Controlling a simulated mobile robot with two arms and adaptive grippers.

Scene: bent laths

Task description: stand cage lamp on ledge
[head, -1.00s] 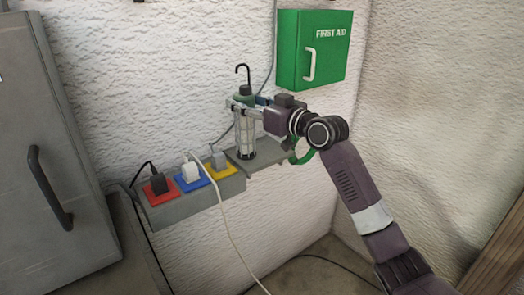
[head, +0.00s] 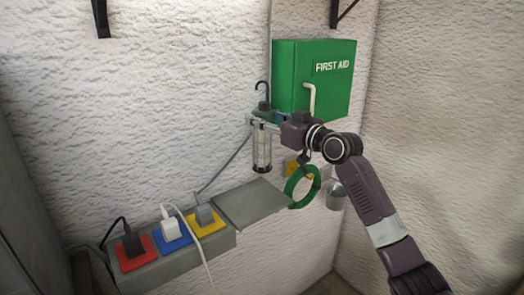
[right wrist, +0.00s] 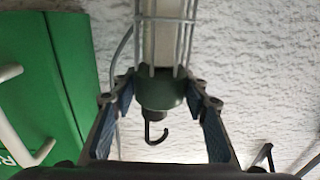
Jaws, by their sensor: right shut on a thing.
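The cage lamp (head: 262,152) is a clear tube in a wire cage with a dark green cap and a black hook on top. My right gripper (head: 262,122) is shut on it near the cap and holds it upright. The lamp's foot is above the back of the grey ledge (head: 250,204), apart from it. In the right wrist view, upside down, the fingers (right wrist: 163,88) flank the green cap of the lamp (right wrist: 160,92), hook downward. My left gripper is out of view.
The bare ledge top is clear. Left of it is a grey socket strip (head: 180,250) with red, blue and yellow sockets, plugs and cords. A green first aid box (head: 300,75) is on the wall above right. A green ring (head: 289,190) hangs right of the ledge.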

